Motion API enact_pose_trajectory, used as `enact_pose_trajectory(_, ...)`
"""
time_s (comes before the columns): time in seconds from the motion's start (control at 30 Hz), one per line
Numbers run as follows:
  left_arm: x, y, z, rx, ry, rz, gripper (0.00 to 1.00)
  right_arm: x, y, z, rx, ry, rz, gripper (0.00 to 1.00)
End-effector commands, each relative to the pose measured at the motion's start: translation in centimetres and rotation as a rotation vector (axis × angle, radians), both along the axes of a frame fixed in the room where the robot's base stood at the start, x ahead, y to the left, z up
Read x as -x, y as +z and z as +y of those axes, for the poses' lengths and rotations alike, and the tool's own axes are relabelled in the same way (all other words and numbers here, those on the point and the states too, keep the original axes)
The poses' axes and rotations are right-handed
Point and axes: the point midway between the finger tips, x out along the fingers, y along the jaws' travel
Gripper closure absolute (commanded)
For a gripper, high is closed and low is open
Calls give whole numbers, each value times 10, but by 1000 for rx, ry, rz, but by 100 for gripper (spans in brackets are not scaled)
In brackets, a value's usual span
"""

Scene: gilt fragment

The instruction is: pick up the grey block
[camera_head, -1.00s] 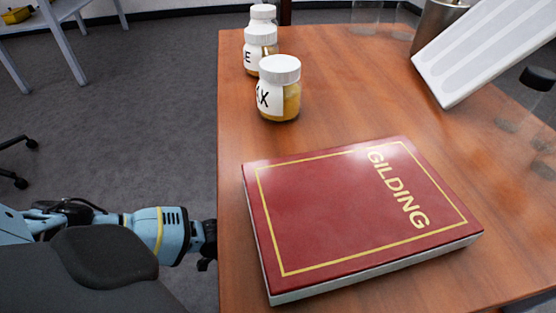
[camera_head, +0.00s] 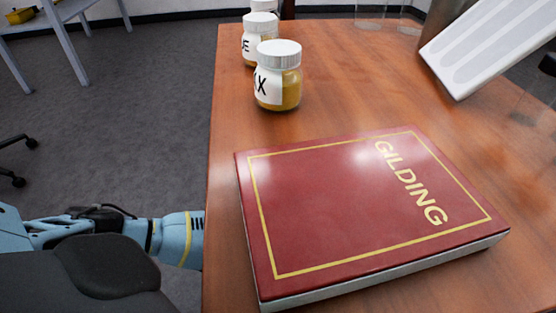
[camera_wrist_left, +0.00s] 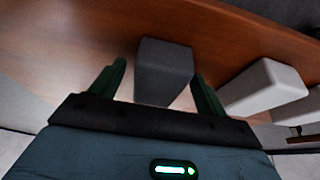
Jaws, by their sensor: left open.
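A dark grey block (camera_wrist_left: 163,72) shows in the left wrist view, in the gap between the two fingers of my left gripper (camera_wrist_left: 158,74). The fingers are spread, one on each side of the block, and no clear contact shows. A paler, light grey block (camera_wrist_left: 265,88) lies to the right, outside the right finger. In the head view neither block shows. My left arm comes in from the left there, and its gripper is hidden by the tabletop's left edge. My right gripper is in neither view.
A wooden tabletop (camera_head: 225,135) holds a red book (camera_head: 330,205) titled GILDING, jars with white lids (camera_head: 278,75) and a white grooved tray (camera_head: 490,50). Reddish-brown wood (camera_wrist_left: 100,30) spans the left wrist view behind the blocks. Open floor lies left of the table.

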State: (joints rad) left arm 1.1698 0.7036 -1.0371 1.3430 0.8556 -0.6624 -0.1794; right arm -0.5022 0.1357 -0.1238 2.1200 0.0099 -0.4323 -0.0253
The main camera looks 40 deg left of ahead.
Motion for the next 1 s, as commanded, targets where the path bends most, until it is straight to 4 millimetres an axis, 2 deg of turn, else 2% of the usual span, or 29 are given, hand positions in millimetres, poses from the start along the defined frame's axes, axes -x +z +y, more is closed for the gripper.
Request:
enact_pose_trajectory(0.17,0,0,0,0,0,0,25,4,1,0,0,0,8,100)
enact_pose_trajectory(0.2,0,1,0,0,0,0,27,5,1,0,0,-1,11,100)
enact_pose_trajectory(0.5,0,0,0,0,0,0,66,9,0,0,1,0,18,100)
enact_pose_trajectory(0.57,0,0,0,0,0,0,72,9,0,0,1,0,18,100)
enact_pose_trajectory(0.83,0,2,0,0,0,0,72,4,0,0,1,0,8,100)
enact_pose_trajectory(1.0,0,11,0,1,-1,-2,72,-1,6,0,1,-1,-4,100)
